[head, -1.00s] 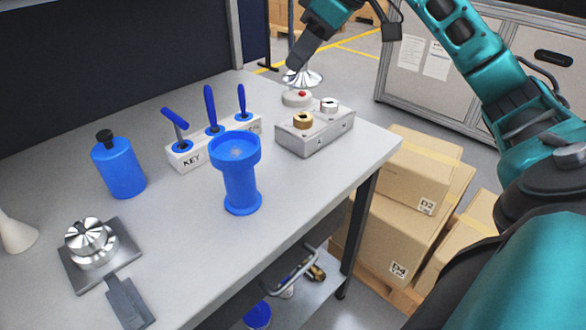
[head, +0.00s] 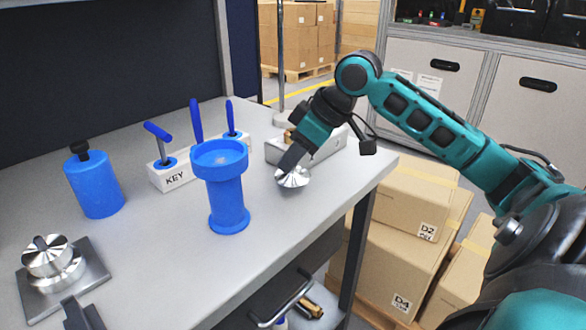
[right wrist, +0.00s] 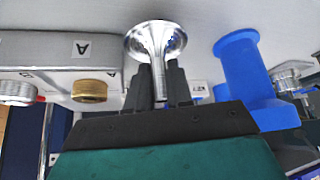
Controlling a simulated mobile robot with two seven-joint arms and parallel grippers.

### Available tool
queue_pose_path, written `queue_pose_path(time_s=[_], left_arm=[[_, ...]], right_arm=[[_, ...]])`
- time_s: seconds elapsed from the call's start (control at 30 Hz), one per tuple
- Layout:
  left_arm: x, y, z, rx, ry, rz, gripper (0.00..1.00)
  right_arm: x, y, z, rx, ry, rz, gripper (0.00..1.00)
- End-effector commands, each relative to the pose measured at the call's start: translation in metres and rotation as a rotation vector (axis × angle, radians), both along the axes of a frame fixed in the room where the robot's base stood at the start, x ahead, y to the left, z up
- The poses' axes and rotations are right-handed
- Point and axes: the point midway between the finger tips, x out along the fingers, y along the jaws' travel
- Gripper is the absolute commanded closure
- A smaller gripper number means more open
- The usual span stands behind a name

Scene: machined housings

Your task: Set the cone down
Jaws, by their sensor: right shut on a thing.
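The cone (head: 293,178) is a shiny silver metal piece with a flared wide end and a thin stem. My right gripper (head: 287,165) is shut on its stem and holds it wide end down over the right part of the grey table (head: 270,235). In the right wrist view the cone (right wrist: 156,40) shows with its stem between the two dark fingers (right wrist: 160,88) and its flare towards the table surface. I cannot tell whether the flare touches the table.
A blue pedestal cup (head: 220,185) stands left of the cone. A grey metal block (head: 325,150) is close behind it.

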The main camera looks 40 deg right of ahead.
Motion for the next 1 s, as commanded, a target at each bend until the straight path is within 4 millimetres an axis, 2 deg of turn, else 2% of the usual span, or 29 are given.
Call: queue_pose_path(time_s=[0.03,0.1,0.47,0.5,0.7,0.77,1.0], left_arm=[[-0.001,0.0006,-0.0075,0.002,0.003,-0.001,0.08],[-0.0022,0.0009,-0.0109,0.003,0.007,-0.001,0.08],[-0.0035,0.0013,-0.0112,0.004,0.01,0.0,0.08],[-0.0035,0.0014,-0.0111,0.003,0.011,0.001,0.08],[-0.0034,0.0014,-0.0108,0.003,0.01,0.001,0.08],[-0.0033,0.0014,-0.0107,0.003,0.01,0.001,0.08],[-0.0031,0.0007,-0.0101,0.001,0.008,0.002,0.08]], right_arm=[[-0.0004,0.0006,-0.0126,0.002,0.002,0.001,1.0],[-0.0005,0.0002,-0.0191,0.001,0.002,0.0,1.0],[-0.0002,0.0,-0.0208,0.0,0.0,0.0,1.0],[-0.0001,0.0,-0.0211,0.0,0.0,0.0,0.78],[-0.0001,0.0001,-0.021,0.0,0.0,0.0,0.59],[-0.0001,0.0001,-0.021,0.0,0.0,-0.001,0.54],[-0.0001,0.0,-0.0199,0.0,0.0,0.0,0.54]])
